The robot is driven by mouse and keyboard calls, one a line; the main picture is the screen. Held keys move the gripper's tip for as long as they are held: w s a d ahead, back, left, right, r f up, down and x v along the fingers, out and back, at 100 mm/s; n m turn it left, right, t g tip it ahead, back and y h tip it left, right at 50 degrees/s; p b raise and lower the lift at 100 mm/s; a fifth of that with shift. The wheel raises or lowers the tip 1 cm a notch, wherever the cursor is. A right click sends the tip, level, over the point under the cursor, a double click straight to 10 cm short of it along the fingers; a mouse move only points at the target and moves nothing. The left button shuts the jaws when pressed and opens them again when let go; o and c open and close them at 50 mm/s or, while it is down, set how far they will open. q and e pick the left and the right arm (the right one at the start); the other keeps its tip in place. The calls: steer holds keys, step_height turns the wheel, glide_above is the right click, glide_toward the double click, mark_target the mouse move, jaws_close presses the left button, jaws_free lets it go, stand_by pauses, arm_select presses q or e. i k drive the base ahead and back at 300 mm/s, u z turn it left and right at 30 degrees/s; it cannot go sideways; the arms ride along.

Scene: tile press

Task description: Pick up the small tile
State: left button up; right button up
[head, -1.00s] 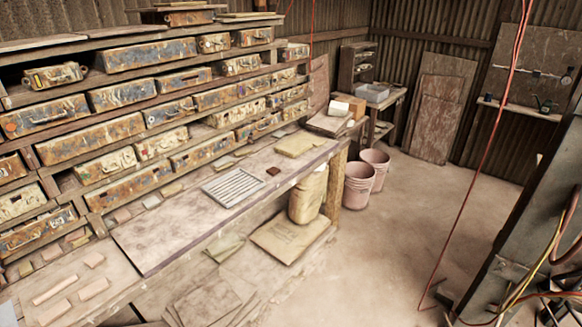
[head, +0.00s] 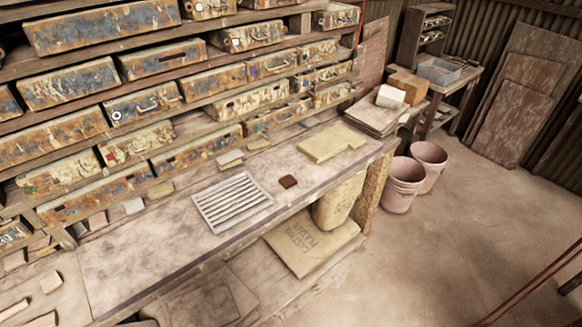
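A small dark reddish-brown tile (head: 288,181) lies flat on the dusty workbench (head: 140,247). It is just right of a pale slatted rack (head: 232,202) and apart from it. Nothing covers the tile. Neither of my grippers shows in the head view.
Shelves of rusty drawers (head: 135,73) rise behind the bench. A flat tan packet (head: 331,142) lies toward the bench's right end. Loose pale tiles line the bench's back and left. Pink buckets (head: 403,184) stand on the floor beyond the bench end. Open floor lies right of the bench.

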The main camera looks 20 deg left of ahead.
mark_target(287, 182)
steer(key=u, duration=0.65)
steer(key=i, duration=1.35)
steer(key=u, duration=0.8)
